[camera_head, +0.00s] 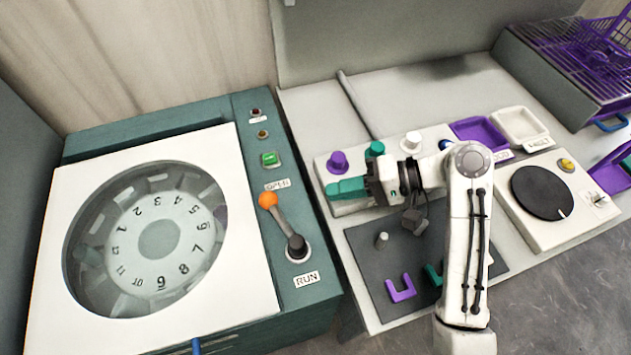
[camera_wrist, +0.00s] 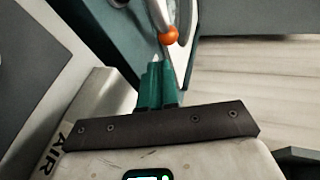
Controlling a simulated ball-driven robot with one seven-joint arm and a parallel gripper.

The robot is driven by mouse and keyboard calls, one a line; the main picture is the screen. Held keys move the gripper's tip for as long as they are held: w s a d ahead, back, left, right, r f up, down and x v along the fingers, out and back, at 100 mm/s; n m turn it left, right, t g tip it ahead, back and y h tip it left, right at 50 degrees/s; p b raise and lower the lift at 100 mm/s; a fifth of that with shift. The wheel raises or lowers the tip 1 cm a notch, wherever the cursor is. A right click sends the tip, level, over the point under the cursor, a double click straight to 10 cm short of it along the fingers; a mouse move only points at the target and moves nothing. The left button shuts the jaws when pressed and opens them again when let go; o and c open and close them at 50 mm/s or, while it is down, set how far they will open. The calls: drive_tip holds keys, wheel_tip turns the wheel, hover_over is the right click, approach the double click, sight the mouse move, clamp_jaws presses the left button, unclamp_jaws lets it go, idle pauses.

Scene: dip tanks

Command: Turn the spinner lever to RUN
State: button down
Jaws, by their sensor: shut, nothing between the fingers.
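The spinner lever (camera_head: 283,226) is a grey arm with an orange ball knob (camera_head: 267,200) and a dark pivot (camera_head: 297,247). Its knob end lies by the OPEN label (camera_head: 277,184). The RUN label (camera_head: 307,279) is beyond the pivot, nearer the front. My gripper (camera_head: 330,190) has green fingers, shut and empty, and shows to the right of the lever in the head view. In the wrist view the knob (camera_wrist: 168,36) appears just beyond the fingertips (camera_wrist: 155,66), with no clear contact.
The spinner's white lid (camera_head: 60,240) with a round window and numbered disc fills the left. A bench at right holds coloured knobs, purple (camera_head: 482,133) and white (camera_head: 520,126) trays, a hotplate-like unit (camera_head: 541,193) and a dark mat (camera_head: 370,245) under my arm.

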sight(282, 222)
drive_tip(key=p+x, duration=0.1)
drive_tip(key=x, duration=0.8)
drive_tip(key=shift+s+a+f, duration=0.1)
drive_tip(key=shift+a, duration=0.1)
